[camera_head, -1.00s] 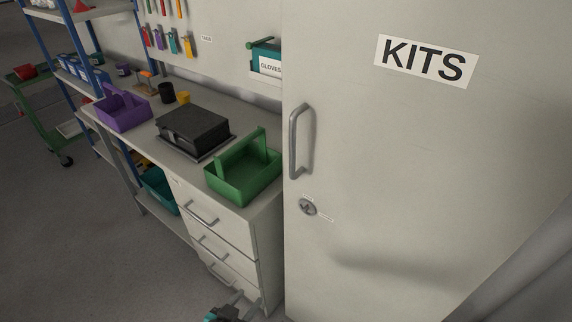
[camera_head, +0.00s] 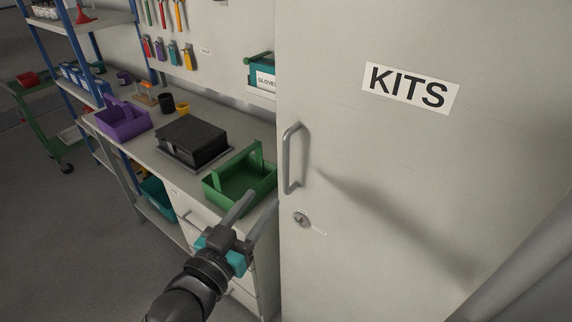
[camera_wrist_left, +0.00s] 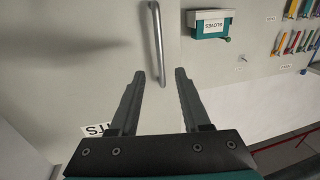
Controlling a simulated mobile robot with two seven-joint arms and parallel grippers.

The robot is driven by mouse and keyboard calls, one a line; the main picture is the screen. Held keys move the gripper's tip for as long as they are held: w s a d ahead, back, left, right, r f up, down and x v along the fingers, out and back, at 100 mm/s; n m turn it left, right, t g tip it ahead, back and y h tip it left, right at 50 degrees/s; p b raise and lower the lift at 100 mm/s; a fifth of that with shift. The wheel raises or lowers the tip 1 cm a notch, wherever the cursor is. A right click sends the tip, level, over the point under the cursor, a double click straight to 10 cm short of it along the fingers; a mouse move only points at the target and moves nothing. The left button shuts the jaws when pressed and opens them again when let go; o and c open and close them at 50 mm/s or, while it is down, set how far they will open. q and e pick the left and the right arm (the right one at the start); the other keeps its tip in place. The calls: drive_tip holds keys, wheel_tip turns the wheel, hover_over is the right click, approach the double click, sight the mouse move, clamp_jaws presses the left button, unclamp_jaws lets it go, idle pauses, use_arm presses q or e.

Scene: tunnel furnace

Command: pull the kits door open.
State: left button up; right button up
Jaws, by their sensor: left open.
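The kits door (camera_head: 400,190) is a tall pale grey panel with a "KITS" label (camera_head: 411,88). It looks shut. Its vertical metal bar handle (camera_head: 287,158) is near the left edge, above a round lock (camera_head: 301,219). My left gripper (camera_head: 252,207) is open and empty, below and left of the handle and apart from it. In the left wrist view the fingers (camera_wrist_left: 158,78) are spread, and the handle (camera_wrist_left: 157,42) shows beyond and between their tips. The kits label is partly hidden behind a finger there. My right gripper is not in view.
A workbench left of the door holds a green tray (camera_head: 217,191), a black box (camera_head: 192,141) and a purple tray (camera_head: 122,127). Drawers with handles sit below the bench. A gloves box (camera_head: 262,76) hangs on the wall. Open floor (camera_head: 70,240) lies at the lower left.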

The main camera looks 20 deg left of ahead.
sight(285, 168)
use_arm(q)
drive_tip(key=w, duration=0.4)
drive_tip(key=w+d, duration=0.1)
drive_tip(key=w, duration=0.3)
drive_tip(key=w+d, duration=0.1)
drive_tip(key=w, duration=0.3)
drive_tip(key=shift+p, duration=0.35)
drive_tip(key=shift+c, duration=0.4)
clamp_jaws()
idle(0.6)
